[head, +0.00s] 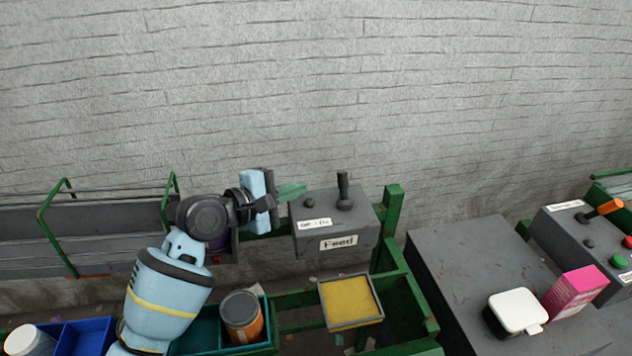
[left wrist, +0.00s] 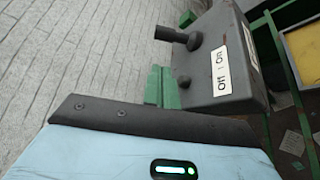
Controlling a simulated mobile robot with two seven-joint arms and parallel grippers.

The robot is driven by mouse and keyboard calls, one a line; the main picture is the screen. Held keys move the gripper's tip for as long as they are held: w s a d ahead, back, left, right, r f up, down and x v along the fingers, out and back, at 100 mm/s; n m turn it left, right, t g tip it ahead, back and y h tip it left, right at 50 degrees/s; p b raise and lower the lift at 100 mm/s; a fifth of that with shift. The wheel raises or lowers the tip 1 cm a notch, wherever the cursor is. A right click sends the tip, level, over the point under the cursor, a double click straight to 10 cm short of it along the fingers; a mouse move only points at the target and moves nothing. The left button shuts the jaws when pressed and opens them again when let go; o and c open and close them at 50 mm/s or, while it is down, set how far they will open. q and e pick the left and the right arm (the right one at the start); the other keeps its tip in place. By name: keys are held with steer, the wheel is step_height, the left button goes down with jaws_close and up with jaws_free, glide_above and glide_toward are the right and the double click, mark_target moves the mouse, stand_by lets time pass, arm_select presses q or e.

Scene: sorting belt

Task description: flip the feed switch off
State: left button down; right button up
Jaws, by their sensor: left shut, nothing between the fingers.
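The feed switch is a dark lever (head: 343,188) standing about upright on a grey control box (head: 362,228). The box carries a "Feed" label (head: 338,242) and an Off/On label (head: 314,224). My left gripper (head: 298,189) is shut and empty, with its green fingers just left of the lever, near the box's back left corner, and apart from the lever. In the left wrist view the shut fingers (left wrist: 160,88) show beside the box (left wrist: 212,75), with the lever (left wrist: 175,35) beyond them. The right gripper is not in view.
A small dark knob (head: 308,202) sits on the box left of the lever. A yellow-topped tray (head: 350,300) and an orange jar (head: 242,315) are below. Another control box (head: 572,240) with an orange lever (head: 603,209) stands at right. Space above the feed box is clear.

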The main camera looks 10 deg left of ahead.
mark_target(344, 187)
arm_select(q)
steer(key=x, duration=0.8)
steer(key=shift+f+b, duration=0.1)
steer(key=shift+b, duration=0.25)
steer(key=shift+x, duration=0.85)
steer(key=shift+w, duration=0.1)
